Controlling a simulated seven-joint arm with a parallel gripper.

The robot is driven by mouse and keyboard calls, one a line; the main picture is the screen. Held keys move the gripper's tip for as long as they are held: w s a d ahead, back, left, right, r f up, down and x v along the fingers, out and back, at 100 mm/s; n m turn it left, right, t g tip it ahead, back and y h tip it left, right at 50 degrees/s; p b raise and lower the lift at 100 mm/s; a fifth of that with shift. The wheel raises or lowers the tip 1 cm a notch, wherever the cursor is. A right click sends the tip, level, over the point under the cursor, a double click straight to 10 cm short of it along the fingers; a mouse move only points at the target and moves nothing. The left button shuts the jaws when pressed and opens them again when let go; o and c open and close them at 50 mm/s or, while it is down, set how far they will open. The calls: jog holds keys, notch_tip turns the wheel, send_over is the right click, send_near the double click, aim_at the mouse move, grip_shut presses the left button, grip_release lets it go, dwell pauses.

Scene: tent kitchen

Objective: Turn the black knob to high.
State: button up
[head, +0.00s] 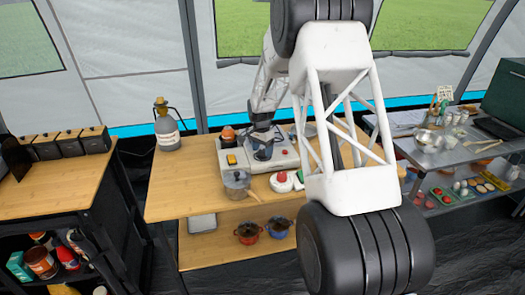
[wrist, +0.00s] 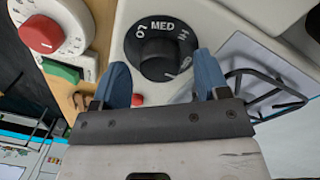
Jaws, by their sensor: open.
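The black knob (wrist: 158,58) sits on a round black dial on the white stove (wrist: 190,15). A small pale mark shows near the knob's lower right; I cannot tell where the knob points. My gripper (wrist: 161,62) is open, with one blue finger on each side of the knob; I cannot tell whether they touch it. In the head view the stove (head: 285,155) stands on the wooden table and my gripper (head: 262,147) is over it, with the knob hidden.
A device with a red knob (wrist: 40,31) and a green switch (wrist: 61,70) lies left of the stove in the wrist view. A wire rack (wrist: 268,86) is at the right. In the head view a pot (head: 237,181) stands near the table's front edge.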

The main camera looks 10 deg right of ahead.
jog(key=shift+f, duration=0.35)
jog(key=c, duration=0.9)
